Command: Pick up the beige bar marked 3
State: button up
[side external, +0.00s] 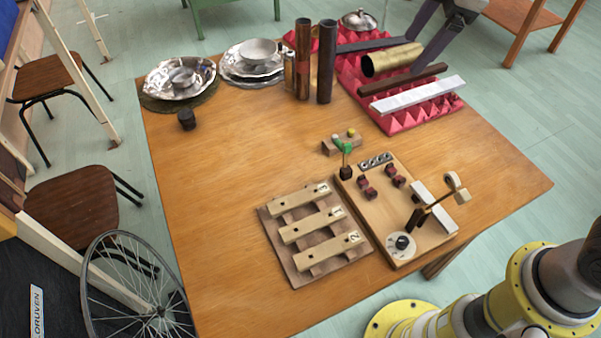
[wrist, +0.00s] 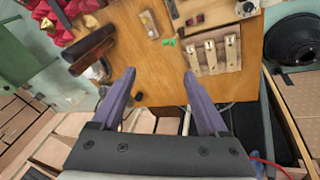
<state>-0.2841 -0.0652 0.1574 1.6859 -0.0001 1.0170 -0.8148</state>
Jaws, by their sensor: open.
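The beige bar marked 3 (side external: 303,196) is the farthest of three beige bars on a brown slatted frame (side external: 300,278) on the table. In the wrist view it appears to be the leftmost bar (wrist: 193,60), but I cannot read its mark there. The bars marked 1 (side external: 312,226) and 2 (side external: 328,250) lie beside it. My gripper (side external: 412,52) is open and empty at the top right of the side view, near the brass tube and well away from the bars. Its two purple fingers (wrist: 160,72) are apart in the wrist view.
A red spiky foam (side external: 440,113) carries several bars and a brass tube (side external: 393,60). Two dark upright tubes (side external: 326,62) stand beside it. A wooden board (side external: 400,210) with a dial is right of the bars. Metal dishes (side external: 180,78) are at the far left. The table's middle-left is clear.

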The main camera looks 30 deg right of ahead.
jog(key=w+a+f+n+g, duration=0.1)
jog(key=w+a+f+n, duration=0.1)
jog(key=w+a+f, duration=0.4)
jog(key=n+g+h, duration=0.1)
jog(key=n+g, duration=0.2)
send_over(301, 197)
notch_tip(301, 197, down, 14)
jog(key=f, duration=0.1)
notch_tip(301, 197, down, 7)
jog(key=shift+f, duration=3)
jog(key=shift+r, duration=0.1)
grip_shut()
